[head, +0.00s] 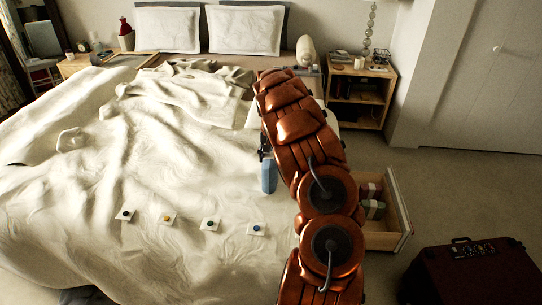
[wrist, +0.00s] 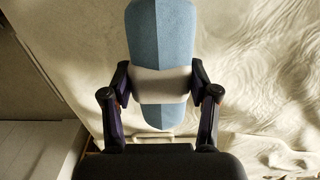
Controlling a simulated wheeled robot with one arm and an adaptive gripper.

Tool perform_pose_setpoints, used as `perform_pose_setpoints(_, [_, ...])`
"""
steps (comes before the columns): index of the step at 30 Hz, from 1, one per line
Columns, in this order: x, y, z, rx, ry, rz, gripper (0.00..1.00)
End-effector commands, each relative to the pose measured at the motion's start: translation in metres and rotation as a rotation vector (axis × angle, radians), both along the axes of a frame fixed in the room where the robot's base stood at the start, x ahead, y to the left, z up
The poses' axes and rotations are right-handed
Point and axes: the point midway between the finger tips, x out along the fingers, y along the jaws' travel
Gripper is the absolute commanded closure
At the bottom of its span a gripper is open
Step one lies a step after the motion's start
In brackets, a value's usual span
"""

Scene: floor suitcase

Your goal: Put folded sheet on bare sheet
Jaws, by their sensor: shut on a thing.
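My gripper (wrist: 161,86) is shut on a blue folded bundle (wrist: 160,35) with a pale band around its middle, likely the folded sheet. The wrist view shows the fingers on both sides of the band. In the head view the blue bundle (head: 268,178) hangs upright below my gripper (head: 265,150), over the bed's right side. My arm hides much of the gripper there. The bed carries a rumpled cream sheet (head: 60,215), with folds heaped toward the pillows and a flatter front part. I cannot tell if the bundle touches the sheet.
Several small white cards (head: 168,218) with coloured dots lie in a row on the front of the bed. An open drawer (head: 400,205) holding rolled items is right of my arm. A dark red suitcase (head: 470,275) stands on the floor at right. A nightstand (head: 360,92) is behind.

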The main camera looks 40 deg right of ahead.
Motion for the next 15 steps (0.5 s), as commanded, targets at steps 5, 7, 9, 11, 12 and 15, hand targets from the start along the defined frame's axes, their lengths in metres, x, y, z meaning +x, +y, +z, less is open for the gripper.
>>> perform_pose_setpoints(5, [0.0003, -0.0004, 0.0007, -0.002, -0.001, 0.0, 1.0])
perform_pose_setpoints(7, [0.0003, -0.0002, -0.0011, -0.002, -0.001, 0.0, 1.0])
perform_pose_setpoints(9, [0.0001, -0.0004, -0.0026, -0.001, -0.001, 0.0, 0.39])
perform_pose_setpoints(11, [0.0001, -0.0006, -0.002, -0.002, 0.0, 0.0, 0.33])
perform_pose_setpoints(12, [0.0001, -0.0006, -0.0019, -0.002, 0.0, 0.0, 0.29])
perform_pose_setpoints(15, [0.0, -0.0005, -0.0019, -0.001, 0.0, 0.0, 0.18])
